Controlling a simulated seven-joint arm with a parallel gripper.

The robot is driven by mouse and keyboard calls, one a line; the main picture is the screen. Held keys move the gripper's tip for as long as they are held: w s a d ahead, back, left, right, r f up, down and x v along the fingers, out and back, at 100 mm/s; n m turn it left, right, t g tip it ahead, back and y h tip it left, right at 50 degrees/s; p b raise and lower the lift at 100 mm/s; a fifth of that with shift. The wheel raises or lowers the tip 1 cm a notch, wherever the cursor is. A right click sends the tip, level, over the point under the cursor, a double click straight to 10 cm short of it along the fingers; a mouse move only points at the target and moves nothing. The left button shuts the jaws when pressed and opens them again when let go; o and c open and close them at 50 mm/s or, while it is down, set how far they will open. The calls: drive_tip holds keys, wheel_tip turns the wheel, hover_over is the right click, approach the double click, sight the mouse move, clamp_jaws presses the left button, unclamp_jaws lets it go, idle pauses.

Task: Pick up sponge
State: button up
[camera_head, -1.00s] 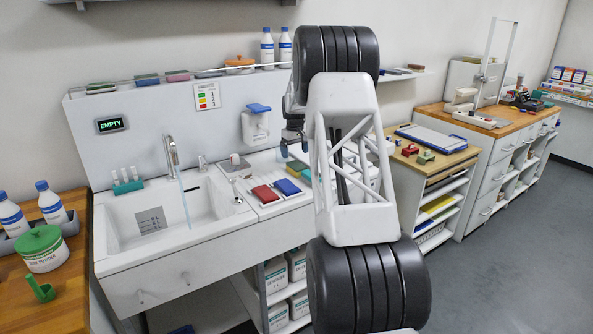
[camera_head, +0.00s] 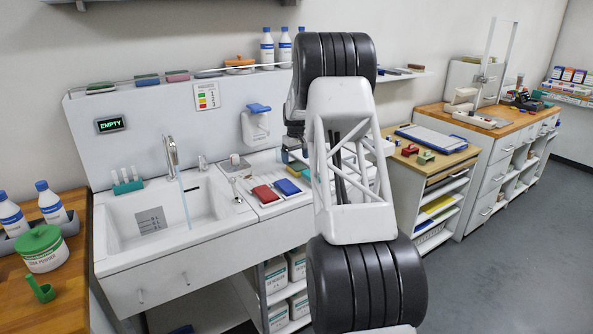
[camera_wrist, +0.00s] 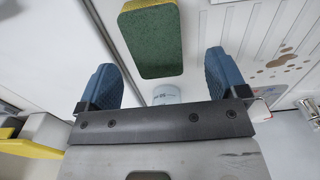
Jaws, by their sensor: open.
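The sponge (camera_wrist: 152,42), a block with a dark green top and a yellow edge, shows in the wrist view at the top, a little left of centre. My gripper (camera_wrist: 161,74) is open, with its blue fingertips wide apart on either side of the sponge's near end. The sponge lies ahead of the fingers and nothing is held. In the head view my gripper (camera_head: 294,153) shows only partly, low over the right end of the sink counter.
A red block (camera_head: 265,194) and a blue block (camera_head: 287,187) lie on the counter right of the sink basin (camera_head: 150,218). A soap dispenser (camera_head: 256,125) hangs on the back panel. A whitish cup-like thing (camera_wrist: 166,94) shows between the fingers.

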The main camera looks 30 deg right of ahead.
sight(296, 165)
drive_tip(key=shift+f, duration=0.15)
drive_tip(key=shift+d+f, duration=0.15)
drive_tip(key=shift+f, duration=1.1)
drive_tip(key=shift+d+f, duration=0.1)
drive_tip(key=shift+f, duration=1.1)
drive_tip(key=shift+c, duration=0.3)
drive_tip(key=c, duration=0.9)
